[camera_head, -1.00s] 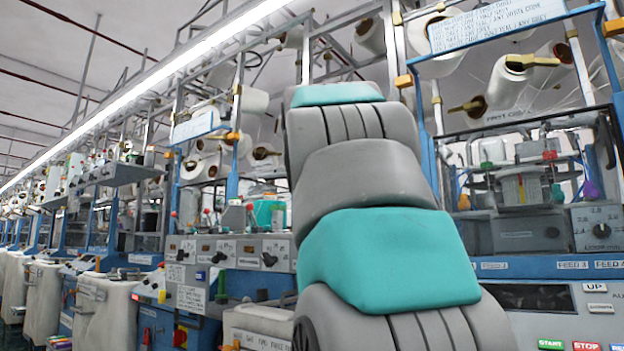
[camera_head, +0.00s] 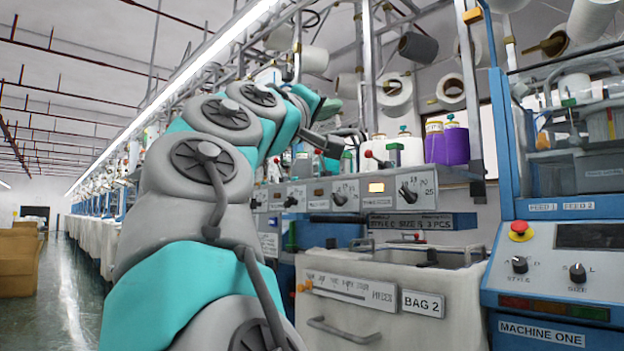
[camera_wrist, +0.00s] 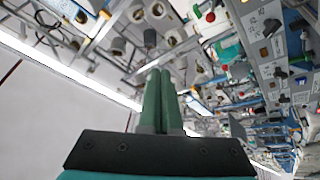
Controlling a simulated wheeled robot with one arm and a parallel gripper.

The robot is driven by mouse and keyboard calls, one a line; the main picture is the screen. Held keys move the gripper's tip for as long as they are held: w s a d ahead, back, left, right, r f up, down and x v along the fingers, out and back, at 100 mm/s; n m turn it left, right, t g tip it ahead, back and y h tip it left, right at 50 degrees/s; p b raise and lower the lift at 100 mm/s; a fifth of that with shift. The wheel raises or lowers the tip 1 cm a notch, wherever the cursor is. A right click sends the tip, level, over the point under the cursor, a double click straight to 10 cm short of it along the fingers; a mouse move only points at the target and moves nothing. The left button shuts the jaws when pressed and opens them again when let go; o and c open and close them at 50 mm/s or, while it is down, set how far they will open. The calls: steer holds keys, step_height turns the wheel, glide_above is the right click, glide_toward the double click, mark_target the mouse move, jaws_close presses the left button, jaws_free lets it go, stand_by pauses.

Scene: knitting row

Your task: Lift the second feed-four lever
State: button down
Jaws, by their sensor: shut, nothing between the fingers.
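My gripper (camera_wrist: 160,75) shows in the wrist view with its two green fingers pressed together and nothing between them. It points up towards the yarn frame and ceiling, and its tips touch nothing that I can make out. In the head view my arm fills the left middle and reaches towards the machine row; its far end is small and partly hidden. I cannot identify the second feed-four lever in either view. A red-knobbed lever (camera_head: 369,155) stands above the control panel (camera_head: 340,195) in the head view; it has no readable feed label.
Machine one (camera_head: 540,333) stands at the right, with feed 1 and feed 2 labels (camera_head: 560,207) and a red stop button (camera_head: 521,231). A white bin marked bag 2 (camera_head: 425,303) is below the panel. Cardboard boxes (camera_head: 18,265) stand left; the aisle floor (camera_head: 70,310) is clear.

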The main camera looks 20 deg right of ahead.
mark_target(376, 160)
steer(key=w+d+f+n+h+b, duration=0.1)
steer(key=w+f+n+b, duration=0.1)
steer(key=w+f+n, duration=0.2)
steer(key=w+d+f+n+h+b, duration=0.1)
steer(key=w+f+n+h+b, duration=0.1)
steer(key=w+f+n, duration=0.2)
step_height(376, 160, down, 7)
steer(key=w, duration=0.3)
steer(key=shift+d+n+g+h+b, duration=0.2)
steer(key=shift+n+g+h+b, duration=0.1)
steer(key=s+d+p+x, duration=0.1)
steer(key=p+x, duration=0.3)
steer(key=x, duration=0.8)
steer(key=shift+s+d+r, duration=0.4)
steer(key=shift+s, duration=0.3)
steer(key=shift+s+a+r, duration=0.1)
steer(key=shift+a+r, duration=0.05)
steer(key=shift+r, duration=0.05)
